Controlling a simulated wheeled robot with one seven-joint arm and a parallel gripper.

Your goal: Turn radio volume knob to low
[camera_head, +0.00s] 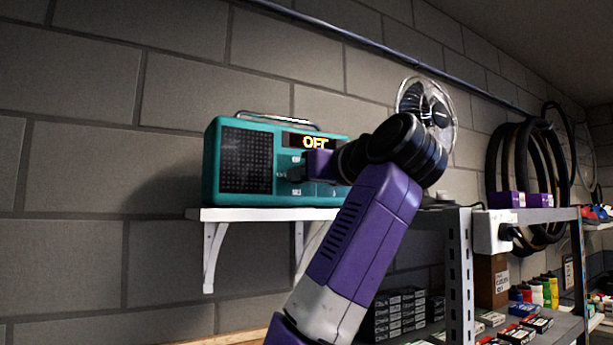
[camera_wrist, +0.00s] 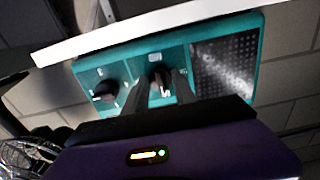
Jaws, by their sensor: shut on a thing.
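My gripper (camera_head: 290,173) is at the radio's front, just right of the grille. The wrist view shows the radio (camera_wrist: 215,45) upside down. There my gripper (camera_wrist: 160,88) has its two dark fingers on either side of the knob (camera_wrist: 158,75) nearest the grille, shut on it. A second black knob (camera_wrist: 105,91) sits to the left, untouched. The small labels are too blurred to read.
A clear round fan-like object (camera_head: 428,105) shows behind my arm. A metal shelf unit (camera_head: 457,270) with boxes and bottles stands at the right, with black tyres (camera_head: 530,165) on the wall above. The wall left of the radio is bare.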

